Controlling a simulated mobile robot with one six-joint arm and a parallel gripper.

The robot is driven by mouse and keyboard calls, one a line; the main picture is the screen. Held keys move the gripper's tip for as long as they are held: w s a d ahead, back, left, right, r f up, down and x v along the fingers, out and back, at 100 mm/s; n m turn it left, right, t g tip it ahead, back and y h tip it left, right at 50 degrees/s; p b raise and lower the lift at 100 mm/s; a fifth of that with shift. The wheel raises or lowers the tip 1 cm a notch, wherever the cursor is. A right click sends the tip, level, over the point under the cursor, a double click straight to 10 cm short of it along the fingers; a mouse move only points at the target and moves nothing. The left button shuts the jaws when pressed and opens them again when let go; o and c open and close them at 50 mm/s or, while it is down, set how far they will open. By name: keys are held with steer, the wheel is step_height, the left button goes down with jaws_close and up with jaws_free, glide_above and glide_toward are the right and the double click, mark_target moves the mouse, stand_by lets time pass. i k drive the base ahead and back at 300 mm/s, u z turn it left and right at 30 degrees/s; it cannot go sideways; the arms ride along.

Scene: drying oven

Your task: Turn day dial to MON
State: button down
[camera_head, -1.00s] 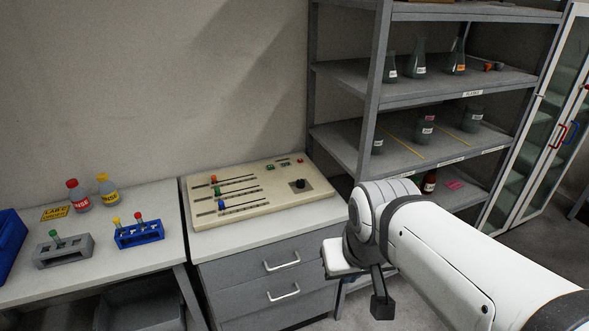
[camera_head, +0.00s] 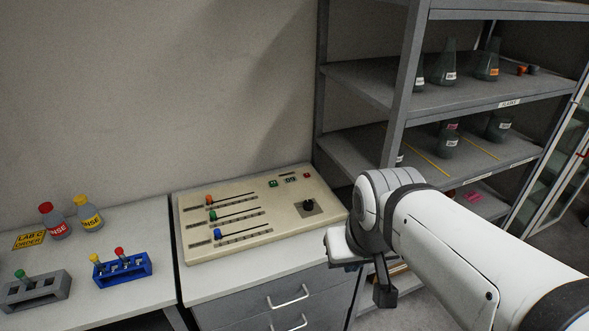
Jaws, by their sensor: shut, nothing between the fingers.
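A beige control panel (camera_head: 188,232) lies on the white-topped drawer cabinet, left of my arm. A black round knob (camera_head: 308,204) sits at its right side on a darker square plate. This may be the day dial; any day lettering is too small to read. My gripper (camera_head: 384,298) points down, right of the panel and in front of the cabinet's right side. It is shut and empty, and apart from the knob.
The panel also has three sliders with orange (camera_head: 210,200), green (camera_head: 213,217) and blue (camera_head: 218,233) handles, and a small display (camera_head: 290,180). Test-tube racks (camera_head: 120,271) and bottles stand on the left bench. A grey shelf (camera_head: 400,100) with flasks rises behind my arm.

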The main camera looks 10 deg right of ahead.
mark_target(308, 205)
steer(key=i, duration=0.4)
steer(key=k, duration=1.3)
steer(key=z, duration=0.5)
steer(key=i, duration=1.8)
steer(key=u, duration=0.6)
